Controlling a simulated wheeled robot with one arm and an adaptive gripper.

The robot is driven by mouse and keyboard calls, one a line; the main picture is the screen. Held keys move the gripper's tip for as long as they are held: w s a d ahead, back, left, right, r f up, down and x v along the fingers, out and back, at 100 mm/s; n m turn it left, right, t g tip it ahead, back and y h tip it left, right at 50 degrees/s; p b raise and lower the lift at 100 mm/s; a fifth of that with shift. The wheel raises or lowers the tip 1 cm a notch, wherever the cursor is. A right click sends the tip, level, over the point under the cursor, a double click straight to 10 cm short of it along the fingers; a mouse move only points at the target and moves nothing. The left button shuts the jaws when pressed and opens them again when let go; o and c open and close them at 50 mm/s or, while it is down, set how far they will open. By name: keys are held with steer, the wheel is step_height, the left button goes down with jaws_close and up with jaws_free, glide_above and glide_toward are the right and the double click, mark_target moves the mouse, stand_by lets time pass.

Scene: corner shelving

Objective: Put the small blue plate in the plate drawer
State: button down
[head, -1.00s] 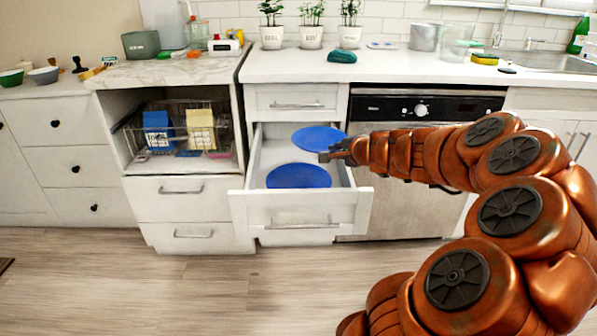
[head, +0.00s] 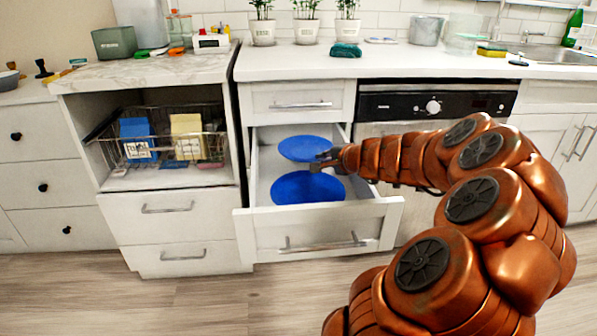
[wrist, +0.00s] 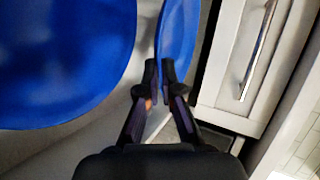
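The small blue plate (head: 304,148) is held at its right edge by my gripper (head: 326,160), over the back part of the open drawer (head: 262,225). In the wrist view, this plate (wrist: 178,35) appears nearly edge-on at the fingertips of my gripper (wrist: 160,72), which look closed on its rim. A larger blue plate (head: 307,188) lies flat on the drawer floor, in front of and below the held one. The larger plate also fills the left of the wrist view (wrist: 60,60). The exact gap between the held plate and the drawer floor is unclear.
A closed drawer (head: 297,103) sits directly above the open one. A dishwasher (head: 434,104) stands to the right, behind my arm. A wire basket (head: 170,135) with a blue and a yellow packet is in the cubby on the left. Potted herbs (head: 306,28) stand on the counter.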

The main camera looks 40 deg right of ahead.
steer(key=b, duration=0.3)
glide_above(303, 168)
steer(key=s, duration=0.3)
steer(key=f, duration=0.5)
steer(key=shift+a, duration=0.3)
steer(key=x, duration=0.1)
steer(key=b+x, duration=0.1)
steer(key=x, duration=0.1)
steer(key=shift+w+f, duration=0.1)
steer(key=shift+f, duration=0.45)
steer(key=shift+r, duration=0.1)
steer(key=c, duration=1.8)
jaws_free()
steer(key=shift+c, duration=0.2)
steer(key=shift+o, duration=1.2)
